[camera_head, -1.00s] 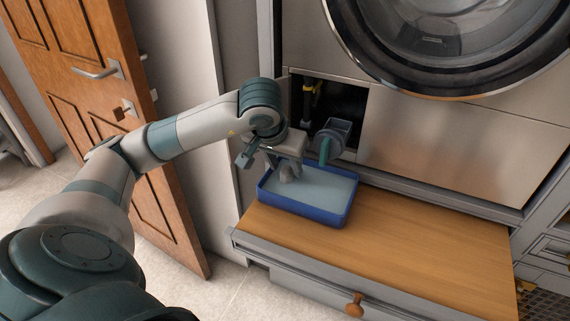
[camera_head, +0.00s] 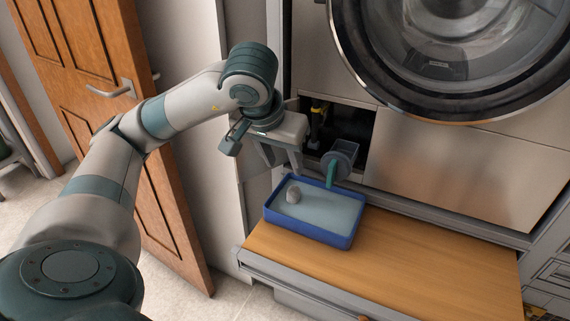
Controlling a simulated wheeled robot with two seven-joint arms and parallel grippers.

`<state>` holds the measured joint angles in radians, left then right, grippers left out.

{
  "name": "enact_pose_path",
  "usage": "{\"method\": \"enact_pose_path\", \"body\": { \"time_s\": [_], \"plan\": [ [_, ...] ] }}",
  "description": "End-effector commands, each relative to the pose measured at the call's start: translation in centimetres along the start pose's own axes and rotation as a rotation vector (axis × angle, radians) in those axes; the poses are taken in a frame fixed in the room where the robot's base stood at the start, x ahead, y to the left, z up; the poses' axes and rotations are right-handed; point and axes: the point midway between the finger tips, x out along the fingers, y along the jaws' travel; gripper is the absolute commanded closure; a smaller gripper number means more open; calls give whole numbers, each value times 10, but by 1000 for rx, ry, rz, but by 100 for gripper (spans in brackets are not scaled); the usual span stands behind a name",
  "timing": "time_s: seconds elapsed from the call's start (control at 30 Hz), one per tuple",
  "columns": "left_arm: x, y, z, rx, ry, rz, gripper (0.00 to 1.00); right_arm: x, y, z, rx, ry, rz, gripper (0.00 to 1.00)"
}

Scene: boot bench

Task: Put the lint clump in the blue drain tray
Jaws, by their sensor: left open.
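The grey lint clump (camera_head: 293,194) lies inside the blue drain tray (camera_head: 311,232), near its left end, on the pale tray floor or water. The tray rests on the wooden bench top. My left gripper (camera_head: 281,161) is open and empty, above and behind the tray's left end, apart from the clump. My right gripper is not in view.
A grey filter with a teal handle (camera_head: 331,172) sticks out of the open compartment (camera_head: 340,125) behind the tray. The washer door (camera_head: 450,50) overhangs at upper right. The wooden bench top (camera_head: 400,270) is clear right of the tray.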

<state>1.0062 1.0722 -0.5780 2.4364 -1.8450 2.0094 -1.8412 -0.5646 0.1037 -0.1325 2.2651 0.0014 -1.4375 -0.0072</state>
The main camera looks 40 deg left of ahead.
Motion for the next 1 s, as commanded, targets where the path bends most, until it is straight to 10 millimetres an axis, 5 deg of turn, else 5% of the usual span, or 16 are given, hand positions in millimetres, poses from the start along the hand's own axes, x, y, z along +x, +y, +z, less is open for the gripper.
{"method": "enact_pose_path", "body": {
  "time_s": [1.0],
  "plan": [
    [-2, 0, 0, 1, -1, 0, 59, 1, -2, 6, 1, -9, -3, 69]
  ]
}}
